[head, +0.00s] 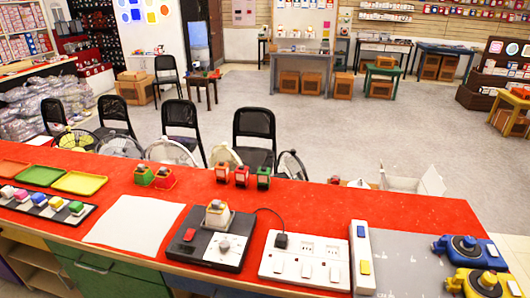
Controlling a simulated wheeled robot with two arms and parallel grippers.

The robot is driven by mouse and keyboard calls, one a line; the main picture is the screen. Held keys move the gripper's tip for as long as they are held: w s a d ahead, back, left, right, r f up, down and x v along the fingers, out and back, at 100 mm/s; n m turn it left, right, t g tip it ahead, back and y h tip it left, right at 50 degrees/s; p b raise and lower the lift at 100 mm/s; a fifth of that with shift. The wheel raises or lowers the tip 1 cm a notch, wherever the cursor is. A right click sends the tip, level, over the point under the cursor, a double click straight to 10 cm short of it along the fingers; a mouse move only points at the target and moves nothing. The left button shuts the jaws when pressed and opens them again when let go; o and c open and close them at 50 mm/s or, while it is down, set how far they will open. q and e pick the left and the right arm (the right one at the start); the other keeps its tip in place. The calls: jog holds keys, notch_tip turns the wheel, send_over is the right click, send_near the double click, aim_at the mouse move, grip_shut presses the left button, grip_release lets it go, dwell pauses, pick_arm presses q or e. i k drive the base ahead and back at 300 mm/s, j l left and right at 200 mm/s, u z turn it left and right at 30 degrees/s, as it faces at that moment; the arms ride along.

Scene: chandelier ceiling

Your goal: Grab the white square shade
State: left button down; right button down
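A flat white square piece (132,224) lies on the red-topped counter (330,203), left of the middle. It is the plainest white square in view; I cannot tell from its look whether it is the shade. A small white squarish block (217,214) sits on a dark control box (208,246) to its right. Neither of my grippers shows in the head view, and nothing is seen touching the white piece.
Coloured trays (79,183) and a dark strip of small blocks (45,206) lie left. A white socket strip (305,260), white switch bar (362,257), blue device (468,250) and yellow device (484,283) stand right. Black chairs (254,124) stand behind the counter.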

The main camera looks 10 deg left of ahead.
aim_at(218, 214)
jog(key=i+l+u, duration=0.1)
jog(key=i+u, duration=0.25)
jog(key=i, duration=0.15)
jog(key=i+l+u, duration=0.4)
jog(key=i+j, duration=0.1)
